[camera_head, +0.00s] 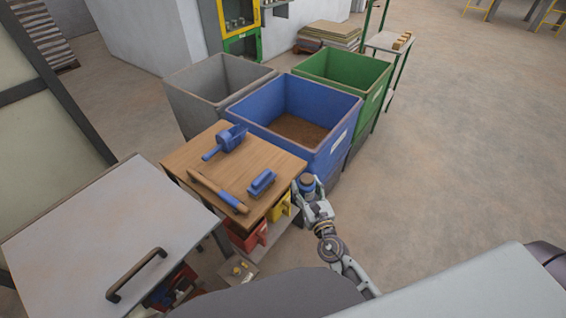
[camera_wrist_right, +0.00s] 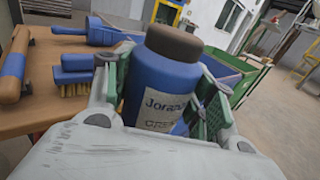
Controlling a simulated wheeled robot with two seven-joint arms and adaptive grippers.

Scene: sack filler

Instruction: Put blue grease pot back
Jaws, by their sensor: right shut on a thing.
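The blue grease pot (camera_wrist_right: 163,85) has a brown lid and a white label with dark lettering. My right gripper (camera_head: 306,186) is shut on the pot and holds it upright, just off the right edge of the wooden table (camera_head: 190,155). In the right wrist view the green-padded fingers of the gripper (camera_wrist_right: 165,100) stand on either side of the pot. In the head view the pot (camera_head: 307,182) shows small between the fingers. My left gripper is not in view.
On the table lie a blue scoop (camera_head: 226,140), a blue brush (camera_head: 262,182) and a wooden-and-blue tool (camera_head: 218,190). Blue (camera_head: 335,112), grey (camera_head: 178,98) and green (camera_head: 376,82) bins stand behind. Red (camera_head: 250,240) and yellow (camera_head: 279,208) boxes sit under the tabletop. Floor at right is clear.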

